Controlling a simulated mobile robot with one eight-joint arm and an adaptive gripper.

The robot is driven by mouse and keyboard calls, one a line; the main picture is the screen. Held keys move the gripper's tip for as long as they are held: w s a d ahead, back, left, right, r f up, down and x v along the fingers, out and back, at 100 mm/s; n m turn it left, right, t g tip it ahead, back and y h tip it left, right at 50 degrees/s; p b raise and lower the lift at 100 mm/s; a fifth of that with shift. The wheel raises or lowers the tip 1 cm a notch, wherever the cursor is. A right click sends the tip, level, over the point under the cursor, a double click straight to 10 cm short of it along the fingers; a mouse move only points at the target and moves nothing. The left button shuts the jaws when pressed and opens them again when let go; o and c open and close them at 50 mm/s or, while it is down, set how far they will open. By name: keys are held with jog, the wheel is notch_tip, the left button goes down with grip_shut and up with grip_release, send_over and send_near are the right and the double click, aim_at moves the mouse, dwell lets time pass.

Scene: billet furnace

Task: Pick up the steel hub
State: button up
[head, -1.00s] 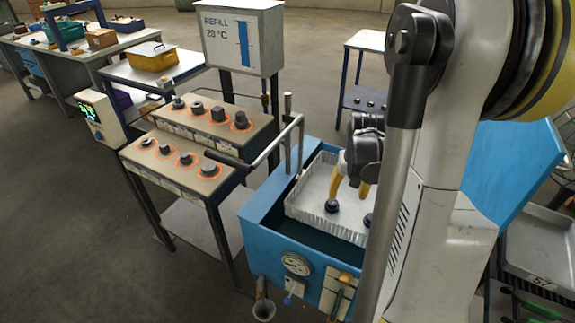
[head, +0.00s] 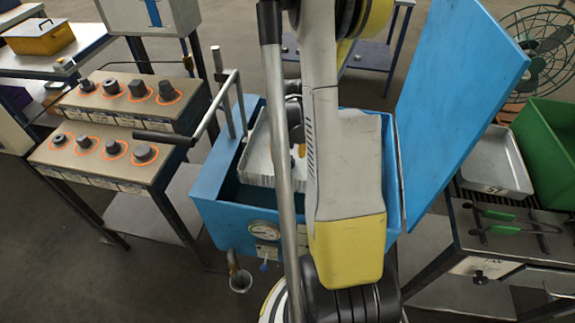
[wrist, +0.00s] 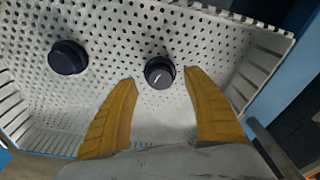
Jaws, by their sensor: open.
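Two dark round steel parts sit apart in a white perforated basket (wrist: 110,100) in the wrist view. One part with a small light mark on top (wrist: 159,67) lies between and just beyond my fingertips. The other dark part (wrist: 67,57) lies to the left, outside the fingers. I cannot tell for sure which is the steel hub. My gripper (wrist: 161,80) is open with its two yellow fingers spread over the basket, nothing held. In the head view my arm hides the parts and most of the gripper; the basket (head: 257,168) shows beside it.
The basket sits in a blue tank (head: 215,180) with its lid (head: 462,95) raised. A handled metal rail (head: 216,105) stands at the tank's left. Left are two stepped benches with dark parts in orange rings (head: 125,175). A grey tray (head: 496,165) and green bin (head: 548,150) stand right.

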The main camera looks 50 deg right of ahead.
notch_tip(320, 180, down, 2)
jog(key=shift+w+d+f, duration=0.1)
jog(key=shift+w+f, duration=0.05)
jog(key=shift+f, duration=0.05)
jog(key=shift+r, duration=0.15)
grip_shut()
jog(key=shift+r, duration=0.1)
notch_tip(320, 180, up, 5)
jog(key=shift+f+p, duration=0.2)
jog(key=shift+p, duration=0.9)
jog(key=s+d+r+p, duration=0.3)
jog(key=s+d+r, duration=0.3)
jog(key=s+d, duration=0.2)
jog(key=shift+d, duration=0.2)
